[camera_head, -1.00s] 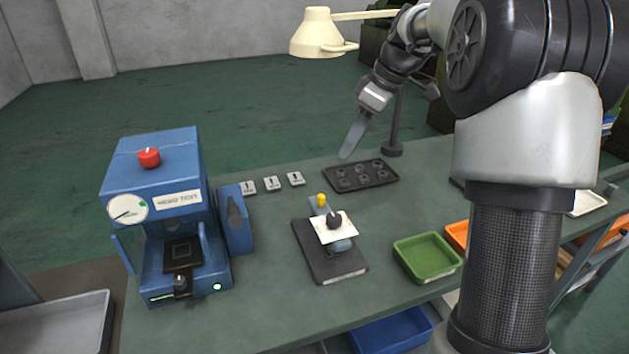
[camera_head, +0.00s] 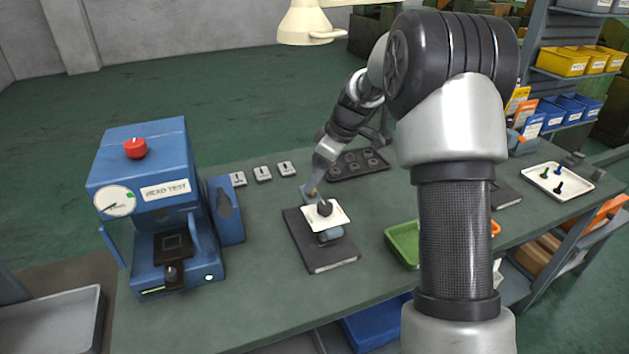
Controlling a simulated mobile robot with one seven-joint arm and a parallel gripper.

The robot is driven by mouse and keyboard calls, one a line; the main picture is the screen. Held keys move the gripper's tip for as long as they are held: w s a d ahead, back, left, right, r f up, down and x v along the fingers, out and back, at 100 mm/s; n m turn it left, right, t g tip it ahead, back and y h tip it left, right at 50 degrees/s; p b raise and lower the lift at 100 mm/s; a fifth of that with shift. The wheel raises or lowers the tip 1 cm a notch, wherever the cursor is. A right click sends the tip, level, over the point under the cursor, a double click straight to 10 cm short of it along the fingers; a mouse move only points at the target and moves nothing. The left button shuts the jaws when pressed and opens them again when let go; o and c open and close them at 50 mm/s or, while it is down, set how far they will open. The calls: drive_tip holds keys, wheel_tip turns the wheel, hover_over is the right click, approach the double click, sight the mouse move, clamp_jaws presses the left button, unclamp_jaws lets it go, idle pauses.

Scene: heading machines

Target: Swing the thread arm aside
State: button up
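A small fixture on a dark mat (camera_head: 330,258) stands mid-bench. It has a white square plate (camera_head: 339,215) with a dark knob (camera_head: 324,208) on top and a blue-grey part under it. I cannot tell for sure which part is the thread arm; a small yellow-tipped piece (camera_head: 312,191) sticks up at the plate's back left. My gripper (camera_head: 314,183) points down at this piece, close to it or touching it. The fingers are small and seen edge-on, so whether they are open or shut is unclear.
A blue head-test machine (camera_head: 150,200) stands at the left, with several small grey labelled blocks (camera_head: 262,173) behind. A black tray of round parts (camera_head: 357,164) lies behind the fixture. A green tray (camera_head: 402,245) is to the right, partly behind my arm. A white tray (camera_head: 557,181) lies further right.

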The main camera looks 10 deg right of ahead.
drive_tip(key=shift+w+a+f, duration=0.1)
drive_tip(key=shift+a+f, duration=0.05)
drive_tip(key=shift+f, duration=0.35)
clamp_jaws()
